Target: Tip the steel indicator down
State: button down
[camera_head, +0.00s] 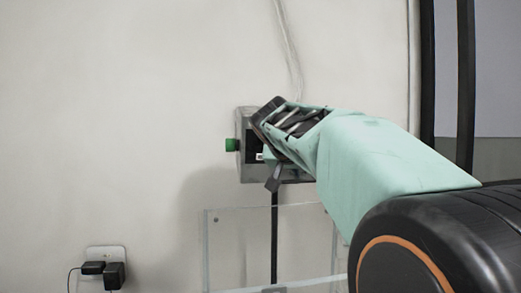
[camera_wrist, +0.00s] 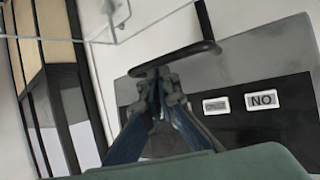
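The steel indicator (camera_head: 243,125) is a grey box with a green knob on its left side, mounted on a dark post against the wall. My gripper (camera_head: 274,178) is in front of it and hides much of its right part. In the wrist view, the indicator's dark face (camera_wrist: 285,130) with white labels, one reading "NO", is close at the right. My gripper's fingertips (camera_wrist: 160,76) come together at a dark bent bar (camera_wrist: 185,53) along the indicator's edge. I cannot tell whether they touch or hold the bar.
Clear panels (camera_head: 225,250) stand below the indicator around its dark post (camera_head: 274,240). A wall socket with black plugs (camera_head: 105,268) is at the lower left. A cable (camera_head: 288,45) hangs on the wall above. A dark-framed opening (camera_head: 466,80) is at the right.

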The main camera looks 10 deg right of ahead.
jog(key=s+r+p, duration=0.1)
jog(key=s+r, duration=0.3)
jog(key=s, duration=0.1)
jog(key=shift+r, duration=0.4)
jog(key=shift+d, duration=0.1)
dwell(0.3)
